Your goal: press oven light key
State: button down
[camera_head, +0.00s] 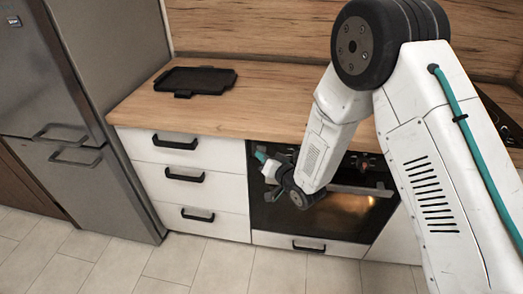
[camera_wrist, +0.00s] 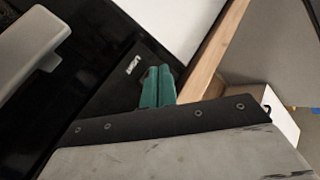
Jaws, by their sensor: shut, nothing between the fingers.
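The oven (camera_head: 335,215) is built in under the worktop, with a black front and a warm glow low in its glass. In the wrist view its black panel (camera_wrist: 95,60) carries a white "LIGHT" label (camera_wrist: 132,65). My gripper (camera_head: 260,157) is at the upper left of the oven front. In the wrist view my gripper's teal fingers (camera_wrist: 158,82) are shut with nothing between them, their tips just beside the label. No light key shows apart from the label; the fingers may hide it. Whether the tips touch the panel I cannot tell.
The oven's grey handle (camera_head: 362,190) runs across its front; its end (camera_wrist: 35,55) is large in the wrist view. White drawers (camera_head: 190,180) with black handles stand to the left, beside a steel fridge (camera_head: 90,110). A black tray (camera_head: 197,81) lies on the wooden worktop (camera_head: 145,108).

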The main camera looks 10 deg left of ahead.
jog(key=shift+w, duration=0.1)
dwell(0.4)
jog(key=shift+w, duration=0.4)
jog(key=shift+w, duration=0.1)
dwell(0.4)
jog(key=shift+s, duration=0.6)
jog(key=s, duration=0.6)
dwell(0.3)
